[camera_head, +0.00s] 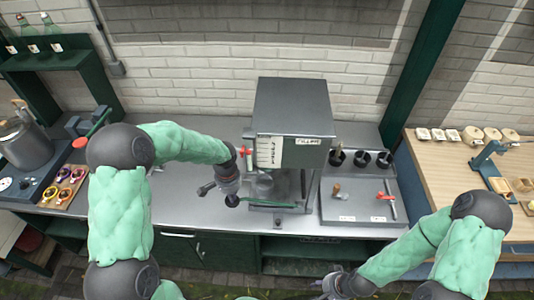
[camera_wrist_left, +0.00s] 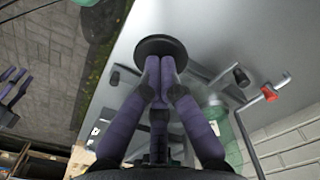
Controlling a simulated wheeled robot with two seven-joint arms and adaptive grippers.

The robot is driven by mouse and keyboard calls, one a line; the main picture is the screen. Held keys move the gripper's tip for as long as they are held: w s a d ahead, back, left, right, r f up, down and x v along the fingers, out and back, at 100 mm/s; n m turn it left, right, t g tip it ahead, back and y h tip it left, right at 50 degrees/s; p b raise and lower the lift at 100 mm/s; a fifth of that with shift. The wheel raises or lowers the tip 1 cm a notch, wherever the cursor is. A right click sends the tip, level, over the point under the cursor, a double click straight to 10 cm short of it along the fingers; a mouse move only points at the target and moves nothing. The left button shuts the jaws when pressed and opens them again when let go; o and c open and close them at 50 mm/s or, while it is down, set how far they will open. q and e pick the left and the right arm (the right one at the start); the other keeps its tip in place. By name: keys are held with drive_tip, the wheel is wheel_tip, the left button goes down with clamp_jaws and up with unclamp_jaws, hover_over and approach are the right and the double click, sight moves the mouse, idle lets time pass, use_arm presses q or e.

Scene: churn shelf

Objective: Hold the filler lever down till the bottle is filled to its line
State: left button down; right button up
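The filler (camera_head: 292,108) is a grey box with a white label, standing on the steel counter. A clear bottle (camera_head: 264,186) stands under it; its fill level and line are too small to tell. The lever (camera_head: 270,204) runs at the front, with a dark round pad at its left end. In the left wrist view the pad (camera_wrist_left: 160,46) lies at the fingertips. My left gripper (camera_wrist_left: 160,68) has its purple fingers together over the pad; whether they touch it I cannot tell. My right gripper (camera_head: 332,285) is low at the front, away from the filler, its fingers apart.
A red-handled tap (camera_head: 244,151) is at the filler's left side. A grey station (camera_head: 357,196) with black cups and a red handle is to the right. A pot (camera_head: 24,143) and a board of small jars (camera_head: 62,188) are on the left. The counter between is clear.

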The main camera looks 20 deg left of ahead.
use_arm(q)
drive_tip(key=shift+f+b, duration=0.7)
drive_tip(key=shift+f, duration=0.1)
drive_tip(key=shift+a+f+b, duration=0.1)
drive_tip(key=shift+f+b, duration=0.55)
drive_tip(key=shift+f, duration=0.2)
